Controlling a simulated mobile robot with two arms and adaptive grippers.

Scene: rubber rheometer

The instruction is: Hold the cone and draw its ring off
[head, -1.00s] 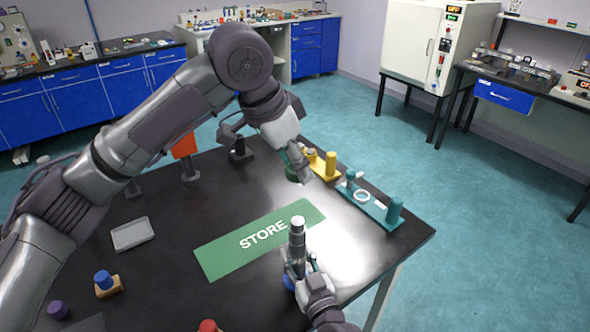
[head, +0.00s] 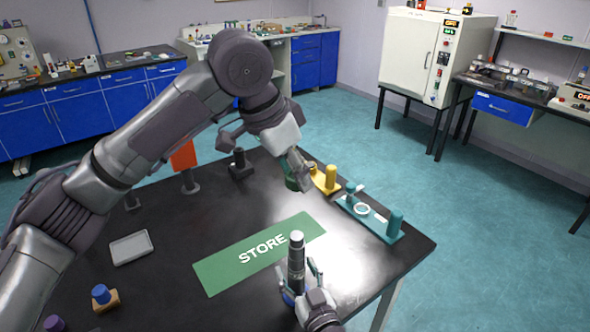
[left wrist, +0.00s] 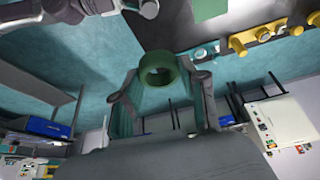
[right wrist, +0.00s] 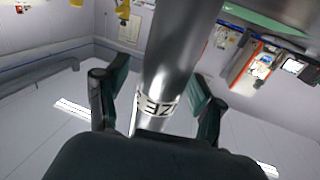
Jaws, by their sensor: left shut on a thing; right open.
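My left gripper (left wrist: 160,90) is shut on a thick green ring (left wrist: 158,70), which sits between its fingertips in the left wrist view. In the head view the left gripper (head: 298,180) is over the far part of the table, with the green ring (head: 291,181) partly hidden behind it. A tall metal cone (head: 296,262) with a pale top stands upright near the table's front. My right gripper (head: 300,282) is open, its fingers on either side of the cone. The right wrist view shows the cone's metal body (right wrist: 178,62) and a lettered white band between the spread fingers (right wrist: 160,95).
A green STORE mat (head: 225,272) lies mid-table. A teal rack (head: 375,222) and a yellow holder (head: 329,182) stand along the right edge. A grey tray (head: 131,248) and a wooden block with a blue knob (head: 101,296) are at left. Dark table surface is free between them.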

